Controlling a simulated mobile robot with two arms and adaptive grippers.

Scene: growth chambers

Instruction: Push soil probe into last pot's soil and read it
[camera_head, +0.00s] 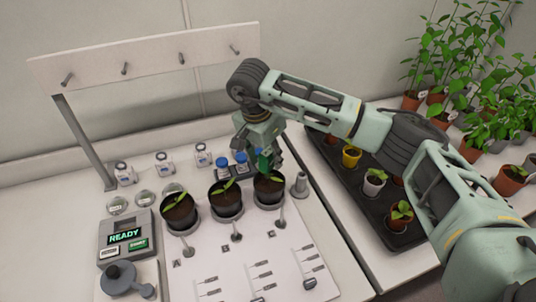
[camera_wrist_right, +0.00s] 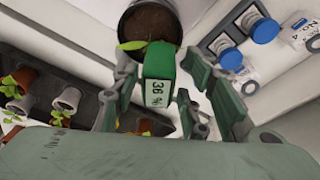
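Three dark pots with soil and a seedling stand in a row: left (camera_head: 180,213), middle (camera_head: 227,203), right (camera_head: 268,192). The green soil probe (camera_head: 263,161) stands at the back of the right pot, and its display reads 36 % in the right wrist view (camera_wrist_right: 158,78). Its lower end is hidden, so I cannot see how deep it sits in the soil (camera_wrist_right: 150,22). My right gripper (camera_head: 262,150) is open around the probe, with its fingers (camera_wrist_right: 165,95) on either side and gaps showing. My left gripper is not in view.
A grey device (camera_head: 138,230) showing READY stands at the left. Blue-capped bottles (camera_head: 222,168) stand behind the pots. A black tray (camera_head: 345,200) of small potted seedlings is at the right. A pegboard (camera_head: 150,58) rises at the back.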

